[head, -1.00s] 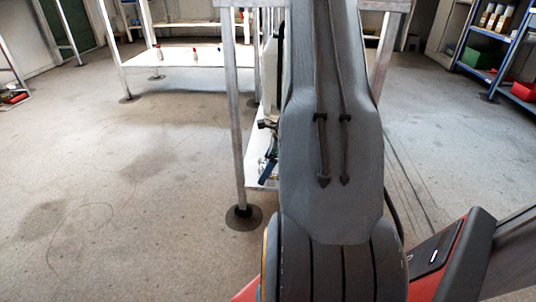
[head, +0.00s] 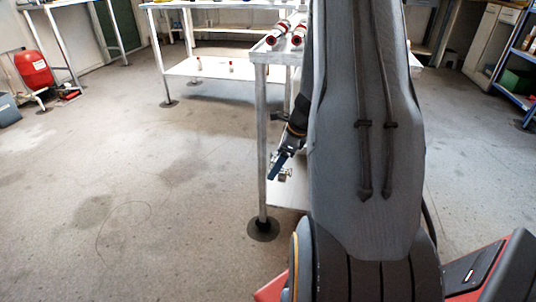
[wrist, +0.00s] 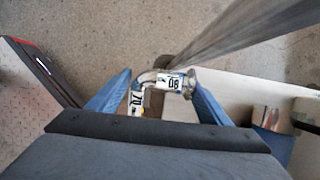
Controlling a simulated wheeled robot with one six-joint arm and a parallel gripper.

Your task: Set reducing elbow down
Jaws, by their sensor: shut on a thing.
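The reducing elbow (wrist: 150,80) is a bent metal piece with white labels reading 80 and 70, seen in the wrist view. My gripper (wrist: 160,90) is shut on it, with a blue finger on each side. In the wrist view the elbow is near a metal table leg and the white lower shelf (wrist: 255,92); I cannot tell whether it touches the shelf. In the head view my gripper (head: 279,163) points down beside the table's lower shelf (head: 288,195). My arm hides much of the table there.
The table leg (head: 262,150) stands close to my gripper. Red and white parts (head: 287,32) lie on the table top. A metallic piece (wrist: 268,118) is near the right finger. Another table (head: 205,67) stands behind. The floor (head: 130,180) at left is clear.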

